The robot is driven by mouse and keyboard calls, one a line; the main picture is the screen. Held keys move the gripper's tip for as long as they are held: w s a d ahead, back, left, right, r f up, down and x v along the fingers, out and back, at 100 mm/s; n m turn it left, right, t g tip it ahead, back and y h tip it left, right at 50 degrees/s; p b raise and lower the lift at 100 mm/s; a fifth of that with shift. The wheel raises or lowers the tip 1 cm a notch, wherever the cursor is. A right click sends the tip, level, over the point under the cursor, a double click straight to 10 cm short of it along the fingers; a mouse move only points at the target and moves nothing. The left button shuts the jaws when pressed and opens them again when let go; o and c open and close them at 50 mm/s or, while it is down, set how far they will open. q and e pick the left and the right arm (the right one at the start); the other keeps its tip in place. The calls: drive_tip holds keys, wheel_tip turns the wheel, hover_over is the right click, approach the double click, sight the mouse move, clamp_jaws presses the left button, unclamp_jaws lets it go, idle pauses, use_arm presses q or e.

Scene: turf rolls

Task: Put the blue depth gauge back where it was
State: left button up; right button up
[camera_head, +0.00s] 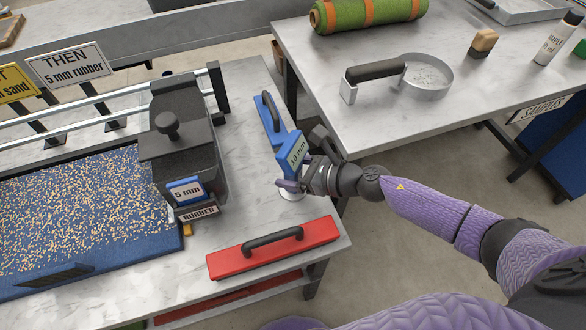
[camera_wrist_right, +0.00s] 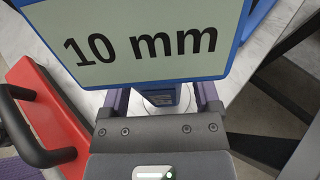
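A blue block with a pale "10 mm" plate (camera_head: 296,152) stands at the right edge of the near table; the plate also fills the top of the right wrist view (camera_wrist_right: 140,40). Below it a blue post (camera_wrist_right: 162,92) stands over a pale round disc. My right gripper (camera_head: 291,185) is at this post, with one finger on each side and gaps visible, so it looks open. A second blue piece, marked "5 mm" (camera_head: 185,190), sits on the front of the black hopper (camera_head: 180,125). My left gripper is not in view.
A blue bar with a black handle (camera_head: 263,121) lies behind the 10 mm block. A red bar with a black handle (camera_head: 240,262) lies in front.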

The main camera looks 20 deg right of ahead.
drive_tip(key=shift+r+p, duration=0.3)
drive_tip(key=v, duration=1.1)
drive_tip(key=s+d+f+m+h, duration=0.3)
drive_tip(key=d+f+m+h, duration=0.15)
drive_tip(key=f+m, duration=0.6)
drive_tip(key=s+d+f+m+h, duration=0.4)
drive_tip(key=f+m, duration=0.3)
drive_tip(key=m, duration=0.6)
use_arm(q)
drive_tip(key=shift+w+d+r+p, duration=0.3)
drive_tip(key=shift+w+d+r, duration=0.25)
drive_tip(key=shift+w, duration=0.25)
use_arm(e)
drive_tip(key=s+a+f+m+g, duration=0.2)
drive_tip(key=s+f+m+g, duration=0.1)
drive_tip(key=s+m, duration=0.3)
drive_tip(key=s+a+f+m+g+h, duration=0.1)
drive_tip(key=s+a+f+m+g, duration=0.2)
drive_tip(key=s+f+m, duration=0.3)
drive_tip(key=s+a+f+m+g, duration=0.3)
drive_tip(key=s+f+m, duration=0.2)
drive_tip(key=s, duration=0.8)
drive_tip(key=shift+s+m+h, duration=0.35)
drive_tip(key=shift+s+m, duration=0.05)
drive_tip(key=shift+m, duration=0.75)
